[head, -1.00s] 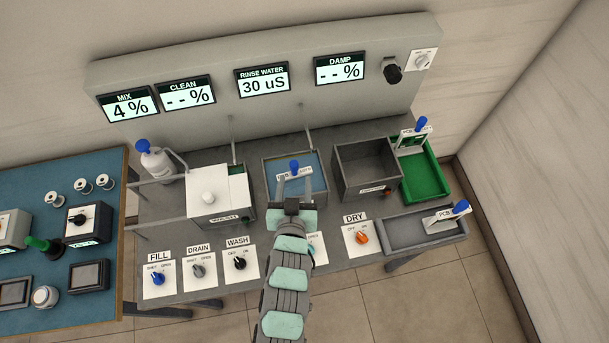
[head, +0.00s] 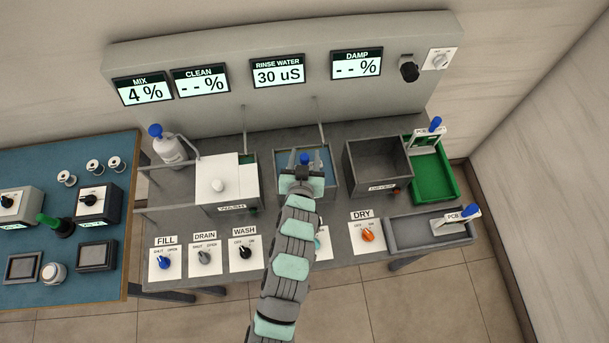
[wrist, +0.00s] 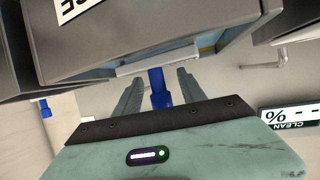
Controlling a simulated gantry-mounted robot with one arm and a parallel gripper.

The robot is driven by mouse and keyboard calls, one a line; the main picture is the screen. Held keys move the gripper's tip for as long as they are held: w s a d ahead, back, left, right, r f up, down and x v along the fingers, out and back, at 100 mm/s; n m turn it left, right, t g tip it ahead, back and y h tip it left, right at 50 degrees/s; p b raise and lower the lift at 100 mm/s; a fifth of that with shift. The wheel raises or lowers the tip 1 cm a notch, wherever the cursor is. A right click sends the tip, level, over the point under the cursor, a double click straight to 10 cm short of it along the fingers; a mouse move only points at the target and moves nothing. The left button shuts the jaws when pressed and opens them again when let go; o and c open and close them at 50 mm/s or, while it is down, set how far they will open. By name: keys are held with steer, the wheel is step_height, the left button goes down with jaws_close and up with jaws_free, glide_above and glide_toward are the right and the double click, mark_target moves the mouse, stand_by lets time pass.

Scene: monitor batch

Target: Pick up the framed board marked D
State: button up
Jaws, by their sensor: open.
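A framed board with a blue handle (head: 305,158) is in the blue-lined rinse tank (head: 331,170); its letter cannot be read. My gripper (head: 304,164) is over this tank, with its fingers apart on either side of the handle. In the wrist view, the handle (wrist: 159,92) shows between the two open fingers, with a gap on each side. The pale edge of the frame (wrist: 158,62) lies beyond it. Two other blue-handled boards stand at the right, one at the green tray (head: 436,173) and one labelled PCB (head: 456,219); their letters are not legible.
A white-lidded wash tank (head: 212,190) stands left of the rinse tank, and a dark grey drying box (head: 376,165) stands right. Thin rods rise behind the tanks. Switch panels, including the DRY panel (head: 367,237), line the front edge. A grey tray (head: 405,230) is at right.

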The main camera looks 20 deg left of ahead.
steer(key=shift+w+a+f, duration=0.15)
steer(key=shift+w+f, duration=0.05)
steer(key=shift+w, duration=0.4)
steer(key=shift+s, duration=0.1)
jaws_close()
stand_by(0.9)
